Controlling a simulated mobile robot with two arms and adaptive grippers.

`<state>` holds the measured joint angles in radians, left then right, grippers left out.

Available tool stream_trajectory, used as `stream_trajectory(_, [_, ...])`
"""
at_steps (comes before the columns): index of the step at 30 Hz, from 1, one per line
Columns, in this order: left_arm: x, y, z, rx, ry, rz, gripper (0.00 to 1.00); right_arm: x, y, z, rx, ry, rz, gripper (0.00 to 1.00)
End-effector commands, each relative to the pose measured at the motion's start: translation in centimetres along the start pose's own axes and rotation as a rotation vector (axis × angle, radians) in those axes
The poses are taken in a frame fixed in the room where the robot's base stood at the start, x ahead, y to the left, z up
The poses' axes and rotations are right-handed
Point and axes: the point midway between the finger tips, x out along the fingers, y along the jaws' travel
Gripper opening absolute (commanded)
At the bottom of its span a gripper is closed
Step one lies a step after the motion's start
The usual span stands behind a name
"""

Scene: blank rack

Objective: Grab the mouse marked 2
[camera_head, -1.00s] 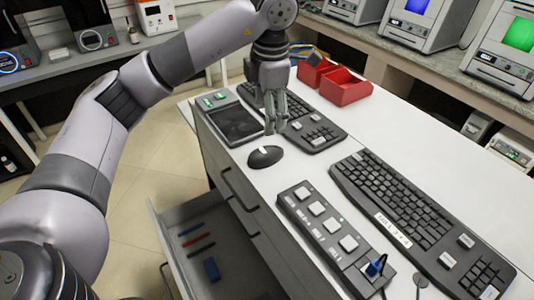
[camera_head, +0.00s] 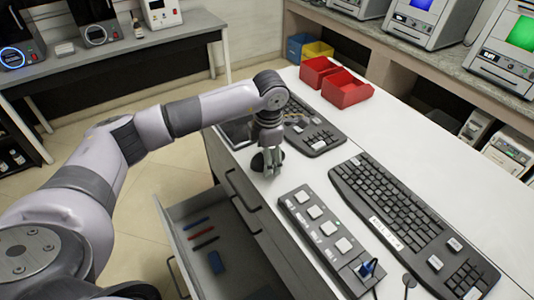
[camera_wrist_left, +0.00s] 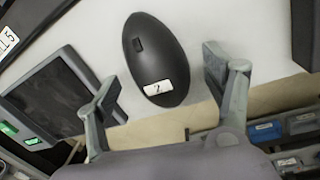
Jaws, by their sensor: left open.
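The black mouse (camera_wrist_left: 157,62) carries a white label with a 2 and lies on the white desk top. In the left wrist view it sits between and just ahead of the two open fingers of my left gripper (camera_wrist_left: 164,88). In the head view my left gripper (camera_head: 268,166) points down over the mouse (camera_head: 257,163), which is mostly hidden behind the fingers. I cannot tell whether the fingers touch it. My right gripper is not in view.
A button panel (camera_head: 321,229) and a long keyboard (camera_head: 398,212) lie to the right. A dark-screened device (camera_wrist_left: 55,92) lies beside the mouse. Red bins (camera_head: 346,88) stand at the back. An open drawer (camera_head: 181,213) juts out below the desk's front edge.

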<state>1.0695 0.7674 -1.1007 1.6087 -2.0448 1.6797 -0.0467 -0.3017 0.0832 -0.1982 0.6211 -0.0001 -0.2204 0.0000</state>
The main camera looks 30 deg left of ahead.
Motion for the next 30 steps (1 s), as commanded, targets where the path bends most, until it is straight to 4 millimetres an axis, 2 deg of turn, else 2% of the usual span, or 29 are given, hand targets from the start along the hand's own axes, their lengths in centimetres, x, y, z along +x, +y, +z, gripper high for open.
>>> stream_trajectory(8, [0.30,-0.05,0.04,0.001,-0.001,0.000,0.73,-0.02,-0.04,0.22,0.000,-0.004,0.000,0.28])
stream_trajectory(30, [0.24,-0.04,0.04,0.001,-0.001,0.000,0.24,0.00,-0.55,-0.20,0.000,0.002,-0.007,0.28])
